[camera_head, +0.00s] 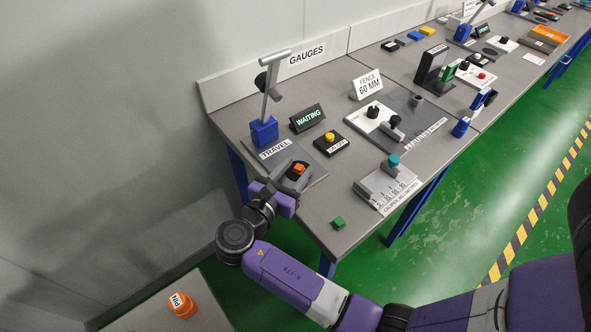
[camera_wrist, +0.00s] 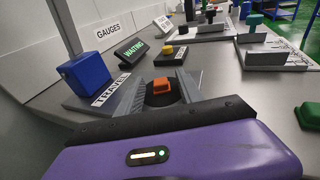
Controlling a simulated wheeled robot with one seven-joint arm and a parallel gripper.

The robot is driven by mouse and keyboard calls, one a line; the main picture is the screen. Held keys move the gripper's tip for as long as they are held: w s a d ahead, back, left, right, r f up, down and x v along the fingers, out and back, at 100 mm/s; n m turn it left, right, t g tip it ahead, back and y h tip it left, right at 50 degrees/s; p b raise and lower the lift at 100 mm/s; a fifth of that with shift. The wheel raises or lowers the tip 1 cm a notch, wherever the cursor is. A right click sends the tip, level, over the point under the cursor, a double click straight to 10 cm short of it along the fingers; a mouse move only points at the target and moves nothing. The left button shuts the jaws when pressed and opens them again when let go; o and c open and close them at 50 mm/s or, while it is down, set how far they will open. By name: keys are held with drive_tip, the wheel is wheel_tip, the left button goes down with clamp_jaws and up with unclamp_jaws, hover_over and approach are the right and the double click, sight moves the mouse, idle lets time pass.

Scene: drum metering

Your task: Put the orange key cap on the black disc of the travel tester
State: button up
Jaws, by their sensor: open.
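The orange key cap (camera_wrist: 162,85) sits on the black disc (camera_wrist: 158,99) of the travel tester, and it also shows in the head view (camera_head: 299,168). The tester has a grey base, a blue block (camera_head: 264,131) and a tall grey post with a handle at the far left of the bench. My gripper (camera_wrist: 160,80) is open, with one grey finger on either side of the cap. Clear space shows between the fingers and the cap in the wrist view. The fingers partly hide the disc in the head view (camera_head: 292,179).
A WAITING display (camera_head: 307,118) and a black box with a yellow button (camera_head: 331,143) stand behind the tester. A caliper gauge (camera_head: 388,185) and a green key cap (camera_head: 338,223) lie to the right. An orange knob (camera_head: 182,304) stands on a separate grey surface at lower left.

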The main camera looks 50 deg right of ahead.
drive_tip(key=a+r, duration=0.1)
drive_tip(key=a, duration=0.6)
drive_tip(key=shift+s+a+r, duration=0.2)
drive_tip(key=shift+s+a, duration=0.05)
drive_tip(key=shift+s, duration=0.15)
